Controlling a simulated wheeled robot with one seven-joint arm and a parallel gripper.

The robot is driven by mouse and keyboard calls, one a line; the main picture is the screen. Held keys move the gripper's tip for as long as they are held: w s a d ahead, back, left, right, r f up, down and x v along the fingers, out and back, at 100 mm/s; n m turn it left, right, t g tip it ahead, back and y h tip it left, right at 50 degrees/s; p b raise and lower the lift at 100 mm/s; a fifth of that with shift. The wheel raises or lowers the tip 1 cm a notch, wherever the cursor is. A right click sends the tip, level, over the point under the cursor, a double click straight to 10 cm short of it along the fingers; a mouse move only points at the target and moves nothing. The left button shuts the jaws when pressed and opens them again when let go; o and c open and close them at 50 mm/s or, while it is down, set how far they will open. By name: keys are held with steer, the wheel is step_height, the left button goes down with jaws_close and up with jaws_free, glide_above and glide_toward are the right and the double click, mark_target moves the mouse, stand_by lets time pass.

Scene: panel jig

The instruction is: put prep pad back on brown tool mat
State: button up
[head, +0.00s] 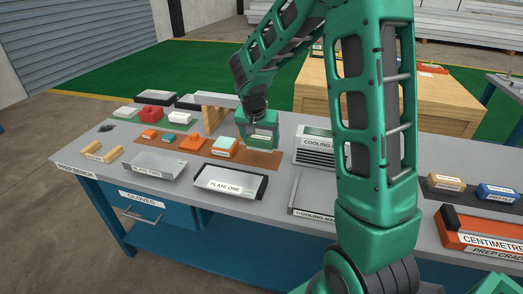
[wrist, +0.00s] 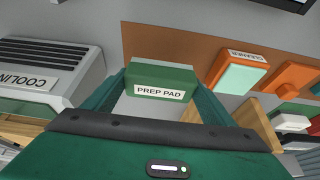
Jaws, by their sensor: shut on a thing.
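The prep pad is a green block with a white PREP PAD label (wrist: 160,82). In the head view the pad (head: 263,142) is at the right end of the brown tool mat (head: 262,159). My gripper (head: 263,136) points down and is shut on the pad, with one finger on each side. In the wrist view the pad sits between the fingers in front of the mat's end (wrist: 140,38). Whether the pad touches the mat or hangs just above it, I cannot tell. My arm hides part of the bench to the right.
A cleaner block (head: 224,147) and orange tools (head: 192,142) stand on the mat left of the pad. The cooling rack (head: 314,144) is close on the right. Plate one (head: 230,183) lies in front. A wooden post (head: 212,119) stands behind.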

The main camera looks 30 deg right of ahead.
mark_target(262, 149)
steer(key=shift+w+d+f, duration=0.15)
steer(key=shift+d+f, duration=0.25)
steer(key=shift+d, duration=0.1)
steer(key=shift+f, duration=1.95)
steer(key=o, duration=1.1)
steer(key=shift+f, duration=0.1)
